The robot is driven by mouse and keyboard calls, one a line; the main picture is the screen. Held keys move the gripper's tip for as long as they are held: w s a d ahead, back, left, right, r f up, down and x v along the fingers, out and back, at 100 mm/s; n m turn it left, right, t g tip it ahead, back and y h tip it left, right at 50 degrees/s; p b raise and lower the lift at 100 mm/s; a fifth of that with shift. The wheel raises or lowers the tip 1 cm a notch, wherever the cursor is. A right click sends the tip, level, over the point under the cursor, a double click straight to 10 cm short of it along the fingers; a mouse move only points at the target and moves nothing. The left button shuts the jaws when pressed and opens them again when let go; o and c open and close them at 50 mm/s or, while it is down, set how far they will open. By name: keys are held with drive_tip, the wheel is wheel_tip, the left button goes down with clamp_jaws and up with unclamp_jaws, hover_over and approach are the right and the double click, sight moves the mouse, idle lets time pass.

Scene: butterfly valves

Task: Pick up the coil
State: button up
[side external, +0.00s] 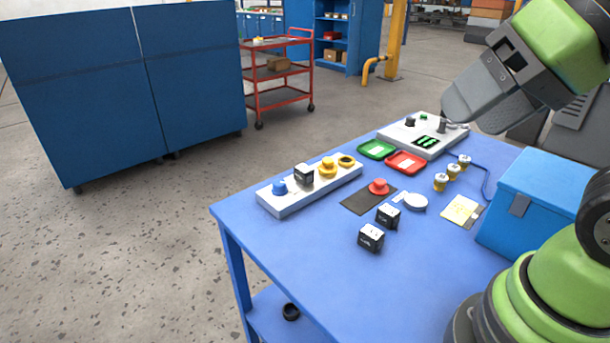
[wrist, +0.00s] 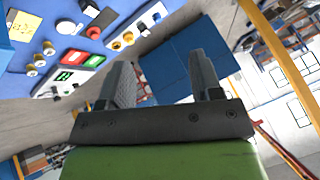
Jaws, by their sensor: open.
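No single thing is clearly the coil; small black boxes with white-marked faces could be coils. One black box (side external: 370,238) stands on the blue table near its front edge, and a second black box (side external: 388,215) is just behind it. A third black box (side external: 304,174) sits on the white strip base between a blue knob and a yellow part. My gripper (side external: 462,103) is raised above the far right of the table, away from the boxes. In the wrist view my gripper (wrist: 168,77) is open, with nothing between its fingers.
A blue bin (side external: 540,200) stands at the table's right. A green tray (side external: 376,149), a red tray (side external: 405,162), a grey control panel (side external: 425,133) and several brass fittings (side external: 453,172) occupy the back. A red knob (side external: 379,187) sits on a dark mat. The table front is clear.

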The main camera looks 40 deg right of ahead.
idle(0.4)
drive_tip(key=n+g+h, duration=0.1)
drive_tip(key=n+h, duration=0.3)
hover_over(303, 170)
drive_tip(key=s+a, duration=0.2)
drive_tip(key=f, duration=2.1)
drive_tip(key=shift+w+d+f, duration=0.1)
drive_tip(key=shift+d+f, duration=0.1)
drive_tip(key=f, duration=0.1)
drive_tip(key=w+d+f, duration=0.1)
drive_tip(key=f, duration=0.3)
drive_tip(key=shift+w+d, duration=0.2)
drive_tip(key=shift+d, duration=0.1)
drive_tip(key=shift+w+f, duration=0.25)
drive_tip(key=shift+f, duration=0.15)
drive_tip(key=c, duration=0.9)
